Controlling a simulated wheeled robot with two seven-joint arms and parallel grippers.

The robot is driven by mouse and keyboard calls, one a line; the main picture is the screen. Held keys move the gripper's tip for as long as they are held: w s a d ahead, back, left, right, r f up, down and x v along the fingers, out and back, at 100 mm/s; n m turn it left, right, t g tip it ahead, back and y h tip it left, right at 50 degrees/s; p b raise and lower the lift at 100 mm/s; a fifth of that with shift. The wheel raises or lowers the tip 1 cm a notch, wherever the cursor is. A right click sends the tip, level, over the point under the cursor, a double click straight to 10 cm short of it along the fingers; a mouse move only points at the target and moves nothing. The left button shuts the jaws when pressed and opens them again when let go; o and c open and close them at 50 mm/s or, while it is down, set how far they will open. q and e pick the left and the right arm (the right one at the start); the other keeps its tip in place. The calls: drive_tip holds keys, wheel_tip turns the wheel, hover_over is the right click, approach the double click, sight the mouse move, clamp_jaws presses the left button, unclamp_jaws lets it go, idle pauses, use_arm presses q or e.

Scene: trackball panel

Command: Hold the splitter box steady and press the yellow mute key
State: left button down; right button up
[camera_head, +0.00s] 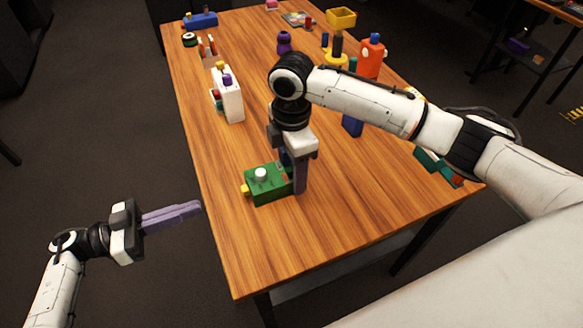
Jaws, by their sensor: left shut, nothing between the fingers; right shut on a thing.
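The splitter box appears to be the green box (266,190) near the table's left edge. It has a white round knob on top, and a small yellow key (245,190) sticks out of its left side. My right gripper (298,183) points down at the box's right end and is shut on it; the arm hides part of that end. My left gripper (198,208) is shut and empty, its purple-grey fingers pointing right. It is left of the table edge in the picture, apart from the yellow key.
A white box (233,97) with coloured buttons stands further back on the wooden table (270,262). An orange bottle-like thing (370,60), a purple thing (284,43) and a blue block (201,20) stand farther back. The table's front is clear.

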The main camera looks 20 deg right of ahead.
sight(228, 209)
use_arm(q)
drive_tip(key=n+t+y, duration=0.2)
drive_tip(key=n+t, duration=0.2)
drive_tip(key=n, duration=0.1)
drive_tip(key=s+n+t+y, duration=0.1)
drive_tip(key=n+t+y, duration=0.1)
drive_tip(key=n+t, duration=0.2)
drive_tip(key=a+n+t+y, duration=0.1)
drive_tip(key=n+t, duration=0.3)
drive_tip(key=n, duration=0.4)
drive_tip(key=shift+s+y, duration=0.2)
drive_tip(key=shift+y, duration=0.3)
drive_tip(key=shift+d, duration=4.35)
drive_tip(key=shift+d, duration=0.1)
drive_tip(key=shift+d, duration=0.3)
